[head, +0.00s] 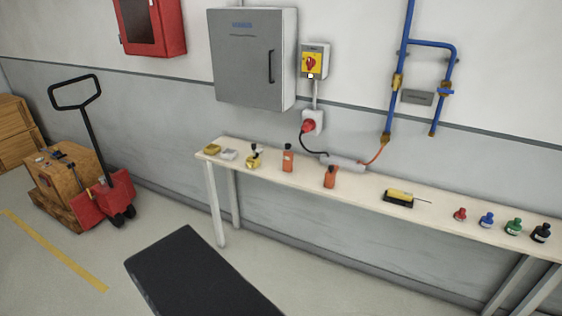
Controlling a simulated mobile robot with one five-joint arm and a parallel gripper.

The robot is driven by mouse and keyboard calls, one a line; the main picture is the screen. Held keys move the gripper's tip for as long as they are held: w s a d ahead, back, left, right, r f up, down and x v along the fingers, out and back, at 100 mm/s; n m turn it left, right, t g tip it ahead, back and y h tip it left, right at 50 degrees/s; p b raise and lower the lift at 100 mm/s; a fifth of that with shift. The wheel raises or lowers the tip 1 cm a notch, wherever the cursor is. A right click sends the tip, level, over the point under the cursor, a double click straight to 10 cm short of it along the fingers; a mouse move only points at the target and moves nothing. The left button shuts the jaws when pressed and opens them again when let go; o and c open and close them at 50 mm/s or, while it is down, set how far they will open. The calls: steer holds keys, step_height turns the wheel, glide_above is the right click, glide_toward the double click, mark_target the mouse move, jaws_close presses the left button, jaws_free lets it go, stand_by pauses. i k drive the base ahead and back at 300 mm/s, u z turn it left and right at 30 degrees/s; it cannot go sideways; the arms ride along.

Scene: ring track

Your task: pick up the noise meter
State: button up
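No thing in the head view is plainly marked as the noise meter. A small yellow item with black and white parts (252,160) stands further left. My gripper is not in view.
Several small bottles, one red (460,215), stand at the bench's right. A grey cylinder (343,162) with a cable lies at the back. A dark mat (200,270) lies in front. A red pallet truck (103,200) with a wooden crate stands left. Floor between is clear.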

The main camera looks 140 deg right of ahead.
mark_target(287, 156)
steer(key=z, duration=0.2)
steer(key=k, duration=0.1)
steer(key=z, duration=3.4)
steer(key=k, duration=0.2)
steer(key=z, duration=1.3)
steer(key=k, duration=0.8)
steer(key=u, duration=0.2)
steer(key=i, duration=1.85)
steer(key=u, duration=0.2)
